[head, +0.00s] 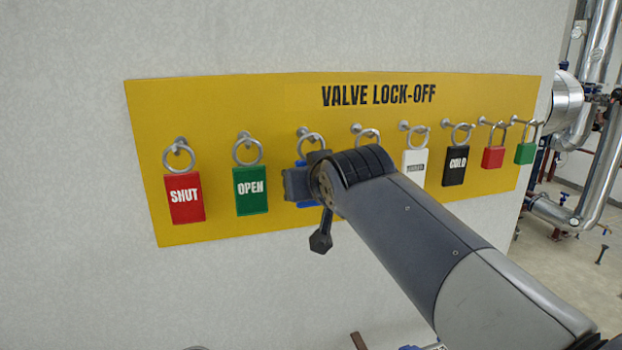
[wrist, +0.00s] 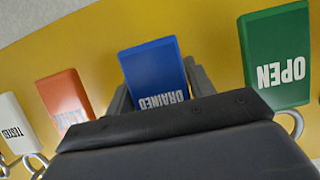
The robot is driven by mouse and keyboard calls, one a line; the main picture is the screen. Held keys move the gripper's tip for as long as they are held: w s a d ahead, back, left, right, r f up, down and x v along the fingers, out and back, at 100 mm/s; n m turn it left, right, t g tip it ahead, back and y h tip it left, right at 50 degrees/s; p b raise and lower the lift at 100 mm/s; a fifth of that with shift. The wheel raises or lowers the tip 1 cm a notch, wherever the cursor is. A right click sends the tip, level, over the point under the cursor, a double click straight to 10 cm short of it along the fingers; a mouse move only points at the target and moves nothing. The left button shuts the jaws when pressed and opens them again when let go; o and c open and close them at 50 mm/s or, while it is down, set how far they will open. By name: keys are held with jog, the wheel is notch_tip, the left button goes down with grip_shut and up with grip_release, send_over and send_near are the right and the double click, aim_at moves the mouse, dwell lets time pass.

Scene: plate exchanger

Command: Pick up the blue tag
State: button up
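The blue tag (wrist: 152,72), lettered DRAINED, hangs by a metal ring (head: 311,139) from a peg on the yellow board. In the head view most of it is hidden behind my gripper (head: 308,182), with only slivers of blue showing. In the wrist view one grey finger of my gripper (wrist: 158,92) is at each side edge of the tag. The fingers look very close to its edges. I cannot tell whether they press on it or leave a small gap.
The yellow board (head: 230,98) is on a pale wall. A green OPEN tag (head: 251,190) and a red SHUT tag (head: 184,198) hang to the left. A white tag (head: 413,168), a black COLD tag (head: 456,165) and small padlocks hang right. An orange-red tag (wrist: 65,98) is beside the blue one.

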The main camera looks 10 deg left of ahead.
jog(key=c, duration=0.5)
jog(key=shift+r, duration=0.15)
jog(key=s+d+b, duration=0.2)
jog(key=s, duration=0.3)
jog(key=s+d+b, duration=0.1)
jog(key=s+d, duration=0.2)
jog(key=s, duration=0.3)
jog(key=s+d+r+b, duration=0.1)
jog(key=s+d+b, duration=0.1)
jog(key=s, duration=0.3)
jog(key=shift+s+d+r+b, duration=0.1)
jog(key=shift+s+d+b, duration=0.05)
jog(key=shift+d+b, duration=0.25)
jog(key=shift+w+a+r+p, duration=0.1)
jog(key=shift+w+a+p, duration=0.85)
jog(key=shift+w, duration=1.55)
jog(key=shift+w+a+f+p, duration=0.1)
jog(key=shift+w+a+p, duration=0.3)
jog(key=shift+w+a, duration=1.55)
jog(key=shift+w+a+r+p, duration=0.1)
jog(key=shift+w+a+p, duration=0.55)
jog(key=shift+w, duration=2.35)
